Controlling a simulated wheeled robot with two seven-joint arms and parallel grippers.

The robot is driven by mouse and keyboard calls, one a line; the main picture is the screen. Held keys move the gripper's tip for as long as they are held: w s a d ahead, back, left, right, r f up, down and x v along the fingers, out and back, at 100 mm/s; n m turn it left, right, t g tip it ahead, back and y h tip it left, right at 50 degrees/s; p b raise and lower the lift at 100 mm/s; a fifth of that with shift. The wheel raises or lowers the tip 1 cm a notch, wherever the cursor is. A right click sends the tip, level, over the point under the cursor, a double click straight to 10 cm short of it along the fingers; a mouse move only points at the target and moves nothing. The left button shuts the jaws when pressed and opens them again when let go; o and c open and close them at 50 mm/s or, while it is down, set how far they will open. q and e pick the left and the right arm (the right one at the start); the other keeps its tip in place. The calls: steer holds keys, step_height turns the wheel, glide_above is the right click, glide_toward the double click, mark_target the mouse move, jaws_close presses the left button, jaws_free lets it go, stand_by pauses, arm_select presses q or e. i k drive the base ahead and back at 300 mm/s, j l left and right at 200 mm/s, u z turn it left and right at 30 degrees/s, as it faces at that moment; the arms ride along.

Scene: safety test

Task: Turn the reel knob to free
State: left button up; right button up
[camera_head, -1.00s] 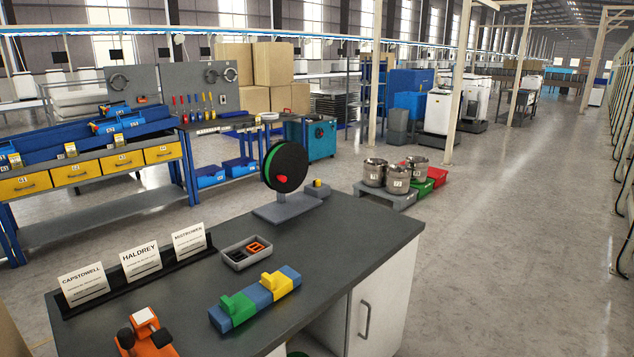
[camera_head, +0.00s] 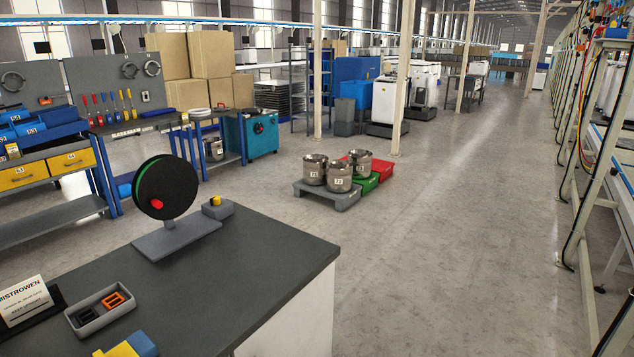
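The reel (camera_head: 168,187) is a black disc with a green edge, upright on a grey stand (camera_head: 172,236) at the far end of the dark worktop. A small grey block with a yellow top (camera_head: 217,207) stands at the right of the stand. No wording for the knob's positions is readable, so I cannot tell how it is set. Neither of my grippers shows in the head view.
The dark worktop (camera_head: 236,277) has clear room right of the reel. A grey tray (camera_head: 103,312) with black and orange pieces and a name card (camera_head: 27,299) lie at the near left. Pots (camera_head: 338,176) stand on a low platform (camera_head: 331,196) beyond. The floor at right is open.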

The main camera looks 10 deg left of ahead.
mark_target(215, 200)
steer(key=i+l+z, duration=0.35)
steer(key=i, duration=0.6)
steer(key=i+z, duration=0.35)
steer(key=i, duration=0.6)
steer(key=i+u, duration=0.8)
steer(key=i+l+u, duration=0.2)
steer(key=u, duration=0.15)
steer(key=i+u, duration=0.15)
steer(key=u, duration=0.35)
steer(key=i+u, duration=0.15)
steer(key=u, duration=0.3)
steer(key=i+l+u, duration=0.1)
steer(key=u, duration=0.4)
steer(key=i+l+u, duration=0.1)
steer(key=u, duration=0.4)
steer(key=l+u, duration=0.3)
steer(key=u, duration=0.15)
steer(key=i, duration=0.05)
